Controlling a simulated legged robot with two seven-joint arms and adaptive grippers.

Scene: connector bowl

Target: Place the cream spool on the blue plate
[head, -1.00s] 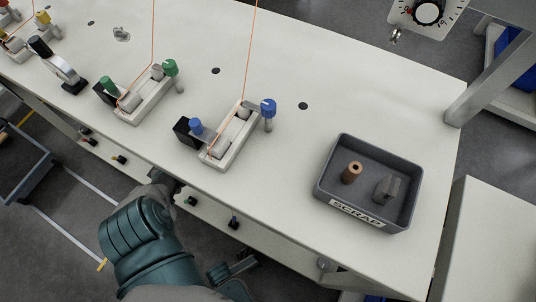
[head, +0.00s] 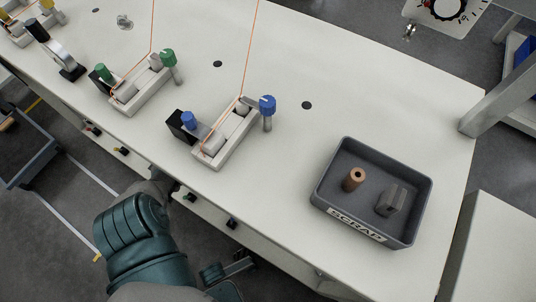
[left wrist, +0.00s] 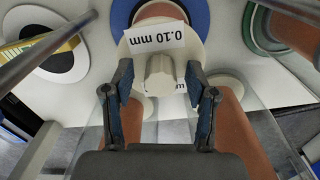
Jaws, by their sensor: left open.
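In the left wrist view, my left gripper (left wrist: 160,95) is open. Its two dark fingers stand on either side of the pale hub (left wrist: 160,76) of a cream spool (left wrist: 146,47). A white "0.10 mm" label lies across the spool's round flange. I cannot tell whether the fingers touch the hub. A blue disc (left wrist: 201,14), which may be the blue plate, shows at the top edge behind the spool, partly hidden by a copper-coloured part. Neither gripper shows in the head view, and I cannot make out the cream spool there.
Copper-coloured cylinders (left wrist: 235,112) stand close beside my left gripper. A black-and-white disc (left wrist: 62,62) lies to its left. In the head view, a grey SCRAP tray (head: 415,172) holds two parts. Fixtures with blue (head: 267,104) and green knobs (head: 168,57) stand on the white table.

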